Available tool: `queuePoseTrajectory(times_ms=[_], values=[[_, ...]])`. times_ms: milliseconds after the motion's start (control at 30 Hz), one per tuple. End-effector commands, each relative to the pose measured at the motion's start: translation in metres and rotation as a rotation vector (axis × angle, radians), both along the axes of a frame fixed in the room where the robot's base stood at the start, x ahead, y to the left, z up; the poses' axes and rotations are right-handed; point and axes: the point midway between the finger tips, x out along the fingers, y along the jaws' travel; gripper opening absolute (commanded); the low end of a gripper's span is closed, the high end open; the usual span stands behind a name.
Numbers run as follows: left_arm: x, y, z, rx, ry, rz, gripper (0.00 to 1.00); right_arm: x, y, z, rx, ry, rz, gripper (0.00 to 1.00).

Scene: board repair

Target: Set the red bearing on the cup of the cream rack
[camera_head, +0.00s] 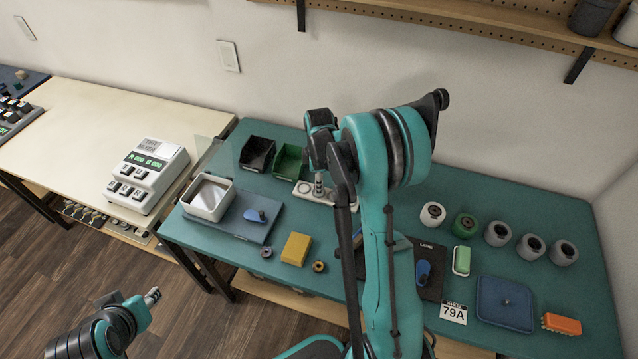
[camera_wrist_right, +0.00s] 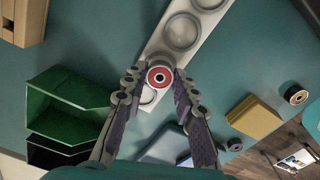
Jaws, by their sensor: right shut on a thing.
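The red bearing (camera_wrist_right: 159,76), a red ring with a dark centre, is between the fingertips of my right gripper (camera_wrist_right: 158,80) in the right wrist view. My right gripper is shut on it. The cream rack (camera_wrist_right: 150,98) is a long strip with round cups; one empty cup (camera_wrist_right: 182,31) shows beyond the bearing. The bearing overlaps the rack's near end, and I cannot tell whether it touches. In the head view the rack (camera_head: 302,198) lies under my right gripper (camera_head: 319,190), partly hidden by my arm. My left gripper (camera_head: 153,296) is at lower left, away from the table, with unclear finger spacing.
A green bin (camera_head: 289,160) and black bin (camera_head: 257,153) stand behind left of the rack. A yellow block (camera_head: 296,249) and small rings (camera_head: 266,252) lie in front. A white-rimmed tray (camera_head: 208,197) is left. Several rollers (camera_head: 497,233) stand to the right.

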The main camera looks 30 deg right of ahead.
Motion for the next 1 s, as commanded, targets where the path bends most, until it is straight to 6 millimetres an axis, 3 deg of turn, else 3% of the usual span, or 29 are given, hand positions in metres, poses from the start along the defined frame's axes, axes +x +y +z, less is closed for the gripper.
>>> queuePoseTrajectory(times_ms=[1000], values=[[0.0001, 0.0000, -0.0077, 0.000, 0.000, 0.000, 0.36, 0.0000, 0.0000, -0.0089, 0.000, 0.000, 0.000, 0.07]])
